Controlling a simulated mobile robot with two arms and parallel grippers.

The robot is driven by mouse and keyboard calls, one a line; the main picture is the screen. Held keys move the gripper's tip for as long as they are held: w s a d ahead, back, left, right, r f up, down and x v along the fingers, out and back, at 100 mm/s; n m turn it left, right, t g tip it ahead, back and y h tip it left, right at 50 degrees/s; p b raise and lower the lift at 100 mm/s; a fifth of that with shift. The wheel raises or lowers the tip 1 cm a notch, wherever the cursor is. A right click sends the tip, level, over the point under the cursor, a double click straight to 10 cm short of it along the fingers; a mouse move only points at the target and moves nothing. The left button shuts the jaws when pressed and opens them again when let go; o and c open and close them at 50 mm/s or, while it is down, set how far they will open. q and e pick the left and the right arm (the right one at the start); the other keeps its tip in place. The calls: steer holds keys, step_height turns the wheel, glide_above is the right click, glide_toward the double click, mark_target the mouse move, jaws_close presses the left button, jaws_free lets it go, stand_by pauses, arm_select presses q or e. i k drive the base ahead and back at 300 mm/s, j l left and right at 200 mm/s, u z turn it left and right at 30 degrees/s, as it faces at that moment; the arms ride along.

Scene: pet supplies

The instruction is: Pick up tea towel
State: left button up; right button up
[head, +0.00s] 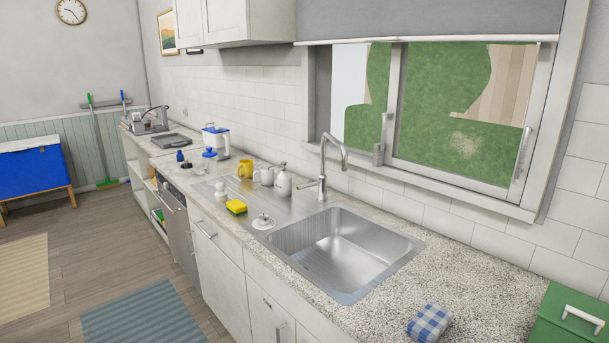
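A blue-and-white checked cloth, which looks like the tea towel (428,323), lies folded on the speckled counter (480,290). It is near the bottom edge of the head view, right of the sink and left of a green box. Nothing covers it, and its whole top face shows. Neither of my grippers shows in the head view.
The green box (565,322) with a white handle stands right of the towel. The steel sink (345,250) with a tall tap (323,170) lies to the left. A yellow sponge (237,207), a yellow mug (245,169) and bottles stand farther along. The floor has two rugs.

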mark_target(428, 325)
steer(key=j+z, duration=0.1)
steer(key=z, duration=0.25)
steer(key=j+z, duration=0.15)
steer(key=z, duration=0.2)
steer(key=j+z, duration=0.15)
steer(key=z, duration=0.15)
steer(key=i, duration=0.05)
